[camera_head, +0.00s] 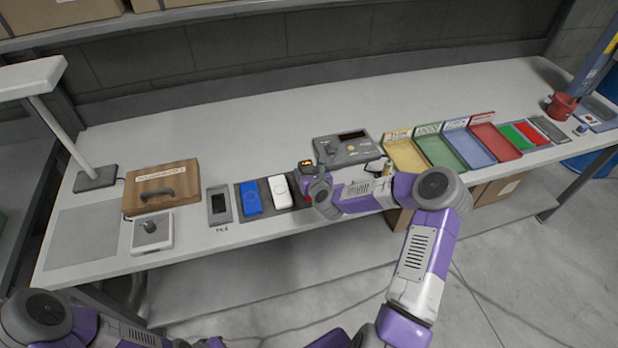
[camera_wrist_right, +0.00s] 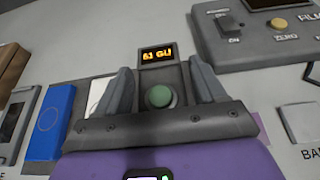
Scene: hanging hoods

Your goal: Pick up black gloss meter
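The black gloss meter (camera_head: 305,166) has a lit orange display and stands to the right of a white meter (camera_head: 280,191) and a blue meter (camera_head: 250,197). In the right wrist view the black gloss meter (camera_wrist_right: 158,54) shows its display and a round green button between my fingers. My right gripper (camera_head: 309,182) is at the meter, with one finger on each side. The fingers (camera_wrist_right: 160,82) are spread about as wide as its body; whether they press on it is unclear. Its underside is hidden. My left gripper is outside the view; only my left arm shows at lower left.
A grey instrument (camera_head: 347,150) with knobs stands behind to the right. Yellow, green, blue and red trays (camera_head: 497,141) lie farther right. A wooden case (camera_head: 160,186), a lamp and a joystick box (camera_head: 152,233) are at left. The back strip of the bench (camera_head: 240,115) is clear.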

